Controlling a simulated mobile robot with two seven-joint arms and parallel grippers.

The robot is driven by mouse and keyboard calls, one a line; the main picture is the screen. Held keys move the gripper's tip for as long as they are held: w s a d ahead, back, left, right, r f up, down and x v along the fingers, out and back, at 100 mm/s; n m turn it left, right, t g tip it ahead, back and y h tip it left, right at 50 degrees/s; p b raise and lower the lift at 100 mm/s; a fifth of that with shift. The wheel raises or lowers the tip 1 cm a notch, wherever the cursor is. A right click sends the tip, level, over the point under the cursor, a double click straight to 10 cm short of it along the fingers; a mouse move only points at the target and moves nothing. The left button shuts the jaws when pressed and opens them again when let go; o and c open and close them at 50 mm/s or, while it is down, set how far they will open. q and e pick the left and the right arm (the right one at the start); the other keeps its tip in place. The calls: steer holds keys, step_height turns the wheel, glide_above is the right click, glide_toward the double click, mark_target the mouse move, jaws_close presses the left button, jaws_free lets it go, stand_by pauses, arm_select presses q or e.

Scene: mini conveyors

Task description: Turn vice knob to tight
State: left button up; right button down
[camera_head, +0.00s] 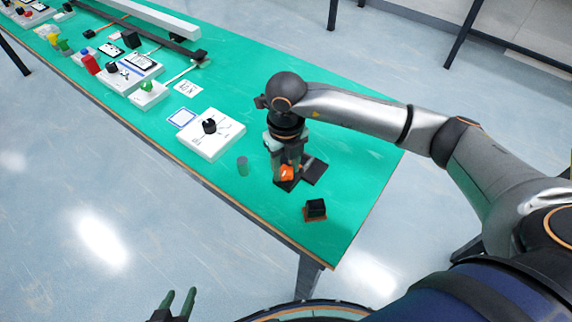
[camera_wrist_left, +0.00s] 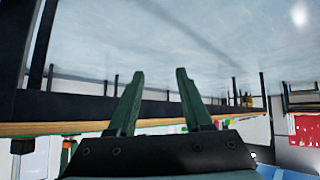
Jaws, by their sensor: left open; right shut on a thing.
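A small dark vice (camera_head: 315,172) with an orange part, which looks like its knob (camera_head: 287,173), stands near the right end of the green table. My right gripper (camera_head: 286,168) points down over it and is shut on the orange knob; its fingers partly hide the knob and vice, so the knob's turn angle cannot be read. My left gripper (camera_head: 178,303) is open and empty, low in front of the table. In the left wrist view its two green fingers (camera_wrist_left: 160,100) stand apart with nothing between them.
A white box with a black knob (camera_head: 211,136) is further left. More small devices and a long rail (camera_head: 150,35) line the table.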

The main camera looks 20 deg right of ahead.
steer(key=m, duration=0.2)
steer(key=shift+m, duration=0.4)
steer(key=m+p, duration=0.1)
steer(key=m, duration=0.1)
steer(key=shift+r+m, duration=0.1)
steer(key=shift+m, duration=0.3)
steer(key=m+p, duration=0.1)
steer(key=m, duration=0.2)
arm_select(q)
steer(key=shift+s+a+r+y+p, duration=0.3)
steer(key=shift+s+a+r, duration=0.25)
steer(key=shift+a+r, duration=0.15)
arm_select(e)
steer(key=shift+m, duration=1.3)
arm_select(q)
steer(key=shift+a, duration=0.1)
arm_select(e)
steer(key=shift+m, duration=0.3)
steer(key=shift+c, duration=2)
jaws_free()
arm_select(q)
steer(key=shift+w, duration=0.15)
